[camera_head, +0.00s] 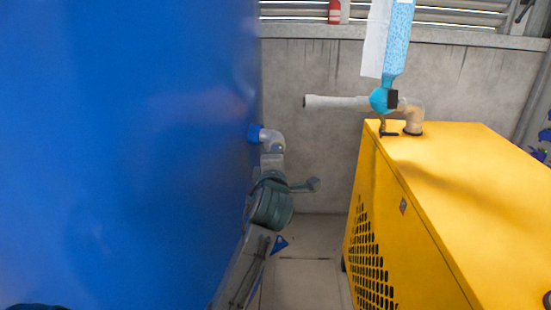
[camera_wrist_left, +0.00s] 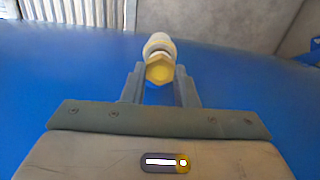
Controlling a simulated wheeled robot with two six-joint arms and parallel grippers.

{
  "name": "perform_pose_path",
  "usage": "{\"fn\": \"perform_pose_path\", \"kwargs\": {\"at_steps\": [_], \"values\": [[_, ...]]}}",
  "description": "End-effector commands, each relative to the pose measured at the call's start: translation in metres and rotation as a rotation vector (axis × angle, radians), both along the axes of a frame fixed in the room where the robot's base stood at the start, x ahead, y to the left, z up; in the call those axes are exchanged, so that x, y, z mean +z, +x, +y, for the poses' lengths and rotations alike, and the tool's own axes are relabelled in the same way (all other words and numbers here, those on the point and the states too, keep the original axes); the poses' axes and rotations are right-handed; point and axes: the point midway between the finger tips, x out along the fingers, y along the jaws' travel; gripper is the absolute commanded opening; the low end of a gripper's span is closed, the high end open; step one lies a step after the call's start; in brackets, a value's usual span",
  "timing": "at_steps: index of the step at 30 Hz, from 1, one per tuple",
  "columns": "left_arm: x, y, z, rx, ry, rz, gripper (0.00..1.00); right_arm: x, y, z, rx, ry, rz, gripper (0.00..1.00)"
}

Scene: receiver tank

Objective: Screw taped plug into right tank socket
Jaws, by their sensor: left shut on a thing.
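The blue tank (camera_head: 130,150) fills the left of the head view, and its surface (camera_wrist_left: 70,80) lies behind my left gripper in the wrist view. A small blue collar (camera_head: 253,132) shows at the tank's right edge. My left gripper (camera_wrist_left: 160,88) is shut on the plug (camera_wrist_left: 159,70). The plug has a yellowish hex head facing the wrist camera and a whitish band beyond it. The plug's far end is hidden, so I cannot tell whether it touches a socket. My left arm (camera_head: 270,203) reaches up beside the tank; its fingertips are too small to make out there. My right gripper is out of view.
A yellow machine (camera_head: 460,190) stands at the right, with a pipe elbow (camera_head: 413,113) on top. A light grey pipe (camera_head: 335,102) sticks out leftward from a teal fitting (camera_head: 382,100). A concrete wall (camera_head: 320,170) closes the back. A floor gap (camera_head: 305,280) lies between tank and machine.

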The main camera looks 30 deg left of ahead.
Motion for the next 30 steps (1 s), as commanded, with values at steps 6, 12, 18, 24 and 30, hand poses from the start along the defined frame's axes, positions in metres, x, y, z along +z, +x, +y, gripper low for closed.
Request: {"fn": "perform_pose_path", "kwargs": {"at_steps": [6, 12, 18, 24, 30], "values": [[-0.0006, 0.0001, -0.0001, 0.0, -0.232, -0.142, 0.0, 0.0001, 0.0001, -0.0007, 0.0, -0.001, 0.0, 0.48], [-0.0006, 0.0001, -0.0001, 0.0, -0.247, -0.152, 0.0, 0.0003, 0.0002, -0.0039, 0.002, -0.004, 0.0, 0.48], [-0.0011, 0.0002, -0.0004, 0.0, -0.246, -0.152, 0.0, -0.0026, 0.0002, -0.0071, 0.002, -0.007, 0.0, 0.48], [0.0002, 0.0004, -0.0006, 0.001, -0.245, -0.15, 0.0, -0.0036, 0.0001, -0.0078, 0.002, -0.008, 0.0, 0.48], [-0.0003, 0.0003, -0.0005, 0.0, -0.245, -0.15, 0.0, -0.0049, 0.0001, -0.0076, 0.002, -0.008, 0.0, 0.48]]}}
